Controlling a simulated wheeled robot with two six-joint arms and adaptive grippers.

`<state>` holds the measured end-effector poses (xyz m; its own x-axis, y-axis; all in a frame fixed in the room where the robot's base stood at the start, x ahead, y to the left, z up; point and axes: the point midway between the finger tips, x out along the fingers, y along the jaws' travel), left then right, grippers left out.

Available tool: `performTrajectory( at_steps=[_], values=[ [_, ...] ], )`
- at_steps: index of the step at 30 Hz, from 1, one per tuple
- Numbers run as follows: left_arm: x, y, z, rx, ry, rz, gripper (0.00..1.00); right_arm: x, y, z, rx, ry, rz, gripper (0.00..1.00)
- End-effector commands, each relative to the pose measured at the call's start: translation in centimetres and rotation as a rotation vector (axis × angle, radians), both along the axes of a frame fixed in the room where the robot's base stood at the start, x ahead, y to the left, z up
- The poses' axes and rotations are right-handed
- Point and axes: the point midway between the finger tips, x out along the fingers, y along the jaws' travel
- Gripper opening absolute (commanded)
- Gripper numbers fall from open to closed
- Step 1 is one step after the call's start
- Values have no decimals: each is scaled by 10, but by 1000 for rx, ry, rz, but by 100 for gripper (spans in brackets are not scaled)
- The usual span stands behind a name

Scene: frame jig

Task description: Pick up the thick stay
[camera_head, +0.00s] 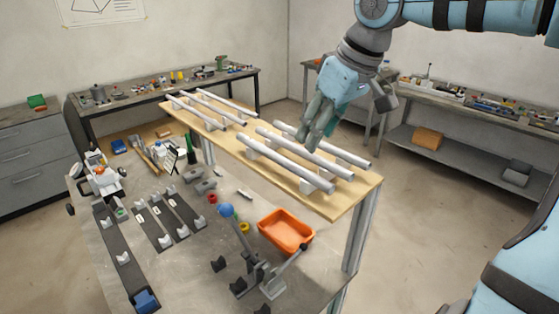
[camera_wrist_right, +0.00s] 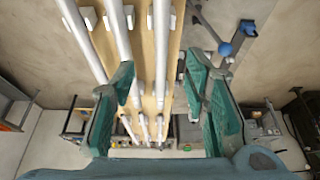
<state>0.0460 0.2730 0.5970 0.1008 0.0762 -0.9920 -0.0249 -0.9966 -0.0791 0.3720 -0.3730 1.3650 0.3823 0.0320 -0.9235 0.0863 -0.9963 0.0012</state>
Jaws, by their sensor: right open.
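Several pale grey stays lie in cradles on a raised wooden shelf (camera_head: 343,198). The nearer group has a front stay (camera_head: 265,157), a middle stay (camera_head: 305,154) and a back stay (camera_head: 345,154); they look thicker than the farther group (camera_head: 205,115). I cannot tell for certain which one is the thick stay. My right gripper (camera_head: 316,135) points down over the nearer group, around the middle and back stays. In the right wrist view its green fingers (camera_wrist_right: 160,72) are spread wide with nothing held. My left gripper is out of view.
Below the shelf, the bench holds an orange tray (camera_head: 286,231), a clamp with a blue knob (camera_head: 226,210), dark cradle rails (camera_head: 122,256) and small parts. Side benches line the walls. The floor right of the shelf is clear.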

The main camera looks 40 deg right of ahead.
Motion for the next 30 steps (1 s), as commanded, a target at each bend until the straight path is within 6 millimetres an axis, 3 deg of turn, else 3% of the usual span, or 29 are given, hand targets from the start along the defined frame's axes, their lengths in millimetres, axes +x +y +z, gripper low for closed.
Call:
performTrajectory(
  at_steps=[1, 3, 15, 22, 30],
  values=[
    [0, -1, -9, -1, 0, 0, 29, 5, 0, -18, 0, 5, 1, 42],
    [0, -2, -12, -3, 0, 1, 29, 11, 1, -32, 1, 2, 0, 42],
    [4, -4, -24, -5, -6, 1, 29, 39, 8, -87, 0, -1, 0, 42],
    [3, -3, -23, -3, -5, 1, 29, 41, 8, -89, 0, -5, 0, 42],
    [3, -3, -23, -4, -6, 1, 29, 41, 8, -88, 0, -5, 0, 0]
  ],
)
